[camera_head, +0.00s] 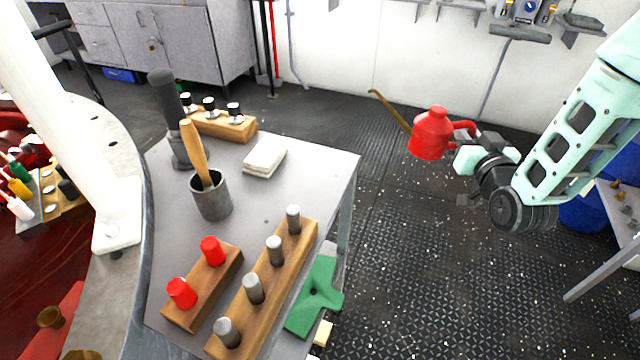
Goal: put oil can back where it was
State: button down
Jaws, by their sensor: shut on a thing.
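The red oil can (431,134) has a long brass-coloured spout that points up and to the left. My gripper (468,147) is shut on the oil can at its right side, by the handle. The can hangs roughly upright in the air over the dark floor, to the right of the grey table (270,211) and apart from it. My fingertips are partly hidden by the can and its handle.
On the table stand a grey cup (211,197) with a wooden-handled tool, a folded white cloth (264,158), a dark upright tool (169,110) and wooden blocks with red (181,293) and grey pegs (253,288). A white post (60,110) rises at left. The table's back right is bare.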

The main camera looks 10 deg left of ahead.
aim_at(416, 120)
jog(key=a+r+y, duration=0.1)
jog(key=a, duration=0.2)
jog(key=s+a+n+g+y, duration=0.1)
jog(key=a, duration=0.3)
jog(key=s+a+r+n+y, duration=0.1)
jog(key=a, duration=0.2)
jog(key=shift+s+a+r+g, duration=0.25)
jog(key=shift+r+g, duration=0.05)
jog(key=shift+r, duration=0.05)
jog(key=s+a+r+n+g+y, duration=0.2)
jog(key=s+a, duration=0.2)
jog(key=a, duration=0.3)
jog(key=s+a+r+n+g+y, duration=0.1)
jog(key=s+a+r+n+y, duration=0.2)
jog(key=a, duration=0.4)
jog(key=shift+m+g, duration=0.3)
jog(key=shift+m, duration=0.2)
jog(key=f, duration=0.3)
jog(key=s+f, duration=0.1)
jog(key=f, duration=0.2)
jog(key=shift+s+a+p, duration=0.15)
jog(key=shift+a+p, duration=0.05)
jog(key=shift+p, duration=0.15)
jog(key=shift+f, duration=2.6)
jog(key=shift+f, duration=0.15)
jog(key=c, duration=1.4)
grip_release()
